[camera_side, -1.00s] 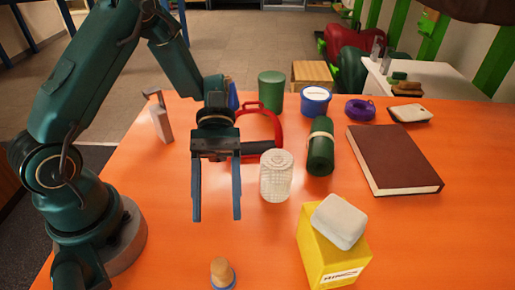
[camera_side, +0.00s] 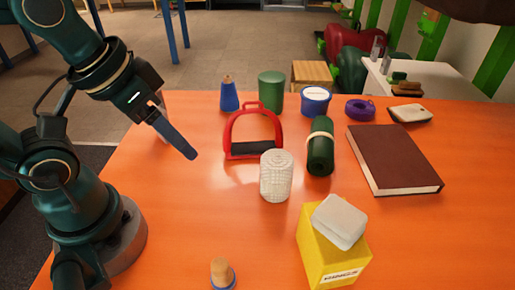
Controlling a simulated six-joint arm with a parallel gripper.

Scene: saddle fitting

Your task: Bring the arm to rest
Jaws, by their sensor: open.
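My gripper (camera_side: 178,145) is in the air at the left, above the left part of the orange table (camera_side: 180,225). It is seen edge-on, so one blue finger hides the other, and it is open. Nothing shows in it. It is apart from the red stirrup (camera_side: 232,130), which stands to its right on the table.
A yellow box (camera_side: 330,250) with a white block (camera_side: 340,221) is in front. A brown book (camera_side: 393,158) lies right.

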